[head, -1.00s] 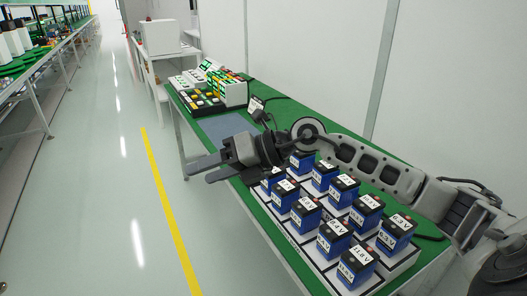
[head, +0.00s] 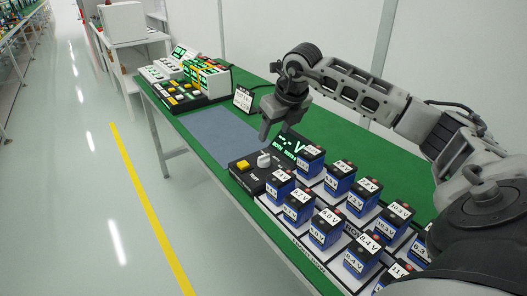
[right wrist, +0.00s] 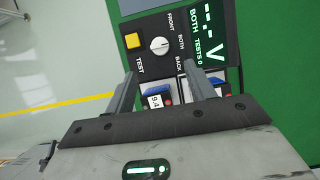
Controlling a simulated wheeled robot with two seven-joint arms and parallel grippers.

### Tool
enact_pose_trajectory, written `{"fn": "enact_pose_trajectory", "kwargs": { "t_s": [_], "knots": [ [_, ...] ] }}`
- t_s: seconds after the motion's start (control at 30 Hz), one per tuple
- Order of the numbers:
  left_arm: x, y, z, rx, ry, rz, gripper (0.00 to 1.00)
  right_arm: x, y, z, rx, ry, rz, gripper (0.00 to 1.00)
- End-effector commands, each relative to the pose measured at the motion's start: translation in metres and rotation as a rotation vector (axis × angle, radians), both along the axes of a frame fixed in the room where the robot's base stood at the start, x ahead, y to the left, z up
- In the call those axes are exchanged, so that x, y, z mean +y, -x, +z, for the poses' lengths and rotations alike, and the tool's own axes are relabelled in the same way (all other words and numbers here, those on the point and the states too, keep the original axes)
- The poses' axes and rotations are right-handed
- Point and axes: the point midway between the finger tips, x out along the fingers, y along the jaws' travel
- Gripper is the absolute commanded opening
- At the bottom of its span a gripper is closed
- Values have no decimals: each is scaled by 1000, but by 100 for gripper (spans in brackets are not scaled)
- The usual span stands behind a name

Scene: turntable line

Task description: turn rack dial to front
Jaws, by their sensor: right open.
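The rack dial is a round white knob (head: 263,160) on a black control panel (head: 247,174) at the far end of the battery rack. In the right wrist view the knob (right wrist: 159,46) sits beside the words FRONT, BOTH and BACK. The green display (right wrist: 208,30) reads BOTH, TESTS 0 and dashes before V. A yellow TEST button (right wrist: 133,40) is beside the knob. My right gripper (head: 268,130) points down above the panel; in its wrist view the open, empty fingers (right wrist: 160,73) are apart from the knob. My left gripper is out of view.
Blue labelled batteries (head: 325,227) stand in rows close to the panel. A small sign (head: 243,99) and a cluster of button boxes (head: 186,80) stand farther along the green table. A bare grey mat (head: 215,133) lies between.

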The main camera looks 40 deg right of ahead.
Motion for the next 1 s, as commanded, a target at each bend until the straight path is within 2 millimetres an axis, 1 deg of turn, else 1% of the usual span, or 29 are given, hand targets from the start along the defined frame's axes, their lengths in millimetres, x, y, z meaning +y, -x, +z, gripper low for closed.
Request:
{"fn": "enact_pose_trajectory", "kwargs": {
  "t_s": [0.03,0.3,0.4,0.5,0.6,0.7,0.93,0.97,1.0],
  "knots": [
    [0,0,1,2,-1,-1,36,0,-4,-12,6,-3,0,55],
    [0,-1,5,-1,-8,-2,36,-2,-26,-64,3,-3,1,55],
    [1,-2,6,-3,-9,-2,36,-2,-32,-79,3,-2,1,55],
    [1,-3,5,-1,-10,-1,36,-3,-37,-90,1,-3,1,55],
    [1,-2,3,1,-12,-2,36,-4,-40,-97,1,-2,2,55],
    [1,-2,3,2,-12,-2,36,-4,-41,-100,-1,0,2,55],
    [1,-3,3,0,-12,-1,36,-4,-41,-101,0,0,2,55],
    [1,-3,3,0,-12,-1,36,-4,-41,-101,0,0,2,52],
    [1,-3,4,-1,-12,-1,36,-4,-41,-101,0,0,2,41]
  ]
}}
